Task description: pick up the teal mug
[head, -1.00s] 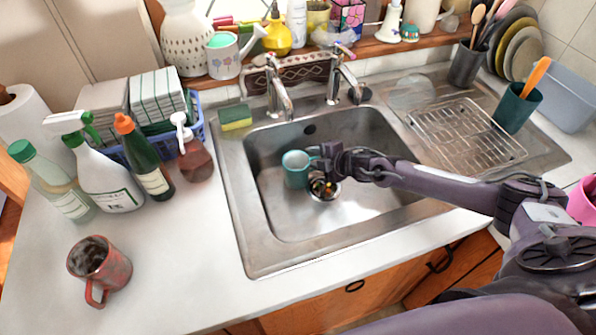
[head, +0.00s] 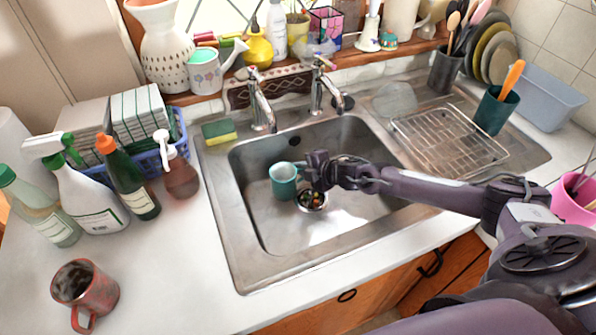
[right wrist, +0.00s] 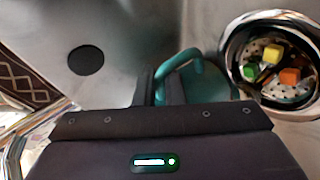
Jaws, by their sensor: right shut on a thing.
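The teal mug (head: 284,181) is in the sink basin, beside the drain, with its handle side toward my right gripper. My right gripper (head: 308,172) reaches in from the right and is shut on the mug's handle. In the right wrist view the teal handle (right wrist: 180,66) sits between the dark fingers (right wrist: 170,90), and my gripper body hides most of the mug. I cannot tell whether the mug touches the basin floor. My left gripper is not in view.
The drain strainer (head: 312,200) holds small coloured scraps. Two taps (head: 262,105) stand behind the basin. A wire rack (head: 450,138) lies on the drainer at right. Bottles (head: 90,195) and a red mug (head: 85,290) stand on the left counter.

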